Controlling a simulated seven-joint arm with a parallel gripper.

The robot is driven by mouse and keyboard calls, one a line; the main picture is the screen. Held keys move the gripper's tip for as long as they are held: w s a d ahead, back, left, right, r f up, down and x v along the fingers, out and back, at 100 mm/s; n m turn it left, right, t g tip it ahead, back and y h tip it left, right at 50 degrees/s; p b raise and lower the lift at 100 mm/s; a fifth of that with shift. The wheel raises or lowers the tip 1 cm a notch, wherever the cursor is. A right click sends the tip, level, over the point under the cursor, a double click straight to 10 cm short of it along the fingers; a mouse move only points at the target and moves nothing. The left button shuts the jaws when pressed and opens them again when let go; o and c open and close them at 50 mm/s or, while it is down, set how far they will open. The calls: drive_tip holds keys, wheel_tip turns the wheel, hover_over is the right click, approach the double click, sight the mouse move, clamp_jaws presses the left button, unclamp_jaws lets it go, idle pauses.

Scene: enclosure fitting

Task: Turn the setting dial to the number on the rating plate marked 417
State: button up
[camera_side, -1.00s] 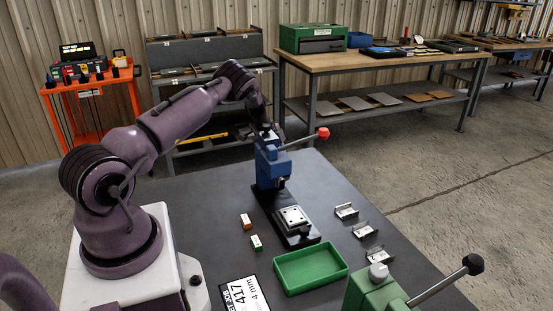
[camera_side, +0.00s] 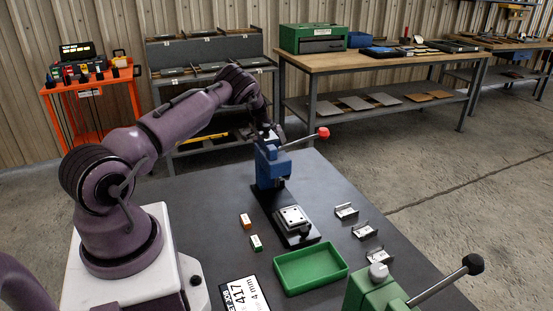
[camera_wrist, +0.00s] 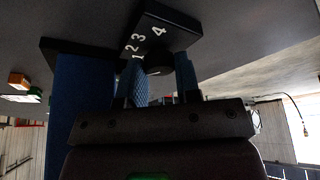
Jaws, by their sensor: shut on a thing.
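The setting dial (camera_wrist: 158,68) is a dark round knob beside a black scale plate (camera_wrist: 165,28) with white numbers 1, 2, 3 and 4 in the wrist view. My gripper (camera_wrist: 162,78) has its two blue-padded fingers on either side of the dial, shut on it. Which number the dial points to cannot be made out. In the side view the dial is hidden, and my gripper is mostly hidden behind the top of the blue press (camera_side: 271,165). The white rating plate (camera_side: 244,294), marked 417 and 4 mm, lies at the table's front edge.
The press has a red-knobbed lever (camera_side: 322,133) reaching right. A green tray (camera_side: 345,272), orange block (camera_side: 245,220), green block (camera_side: 256,242) and several metal brackets (camera_side: 346,211) lie on the dark table. A green lever device (camera_side: 372,293) stands at front right.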

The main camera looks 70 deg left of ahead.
drive_tip(key=m+g, duration=0.1)
drive_tip(key=m, duration=0.3)
drive_tip(key=shift+m+g+h, duration=0.3)
drive_tip(key=shift+m+g, duration=0.1)
drive_tip(key=shift+w+m+g, duration=0.1)
drive_tip(key=shift+m+g, duration=0.5)
drive_tip(key=shift+m, duration=1.1)
drive_tip(key=o, duration=0.9)
